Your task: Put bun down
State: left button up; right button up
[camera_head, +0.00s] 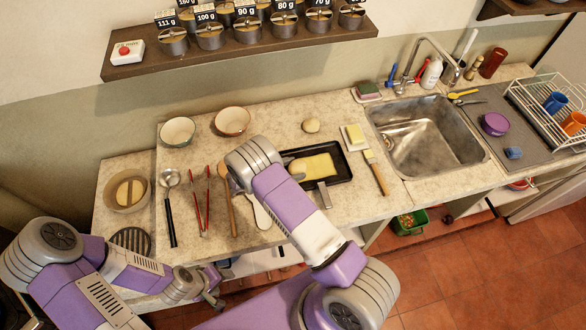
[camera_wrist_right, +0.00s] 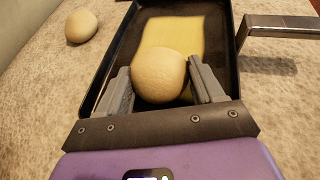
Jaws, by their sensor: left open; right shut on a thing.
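My right gripper (camera_wrist_right: 160,73) is shut on a round tan bun (camera_wrist_right: 158,82), with one grey finger on each side. The bun is at the left part of the black pan (camera_head: 343,174), over or against the near end of a flat yellow piece (camera_wrist_right: 190,35) in it. I cannot tell whether the bun touches the pan. In the head view my right arm hides most of the gripper, but the bun (camera_head: 298,168) shows beside it. A second bun (camera_head: 311,125) lies on the counter behind the pan. My left gripper (camera_head: 215,299) is open and empty, low at the counter's front edge.
A butter block (camera_head: 354,134) and a wooden-handled brush (camera_head: 376,172) lie right of the pan, before the sink (camera_head: 430,137). Two bowls (camera_head: 232,121) stand behind my right arm. A ladle (camera_head: 170,205), tongs (camera_head: 206,200) and a wooden spoon (camera_head: 229,210) lie to the left.

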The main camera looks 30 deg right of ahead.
jog(key=shift+f, duration=0.2)
jog(key=o, duration=1)
jog(key=shift+r, duration=0.2)
jog(key=b+v, duration=0.1)
jog(key=v, duration=1.1)
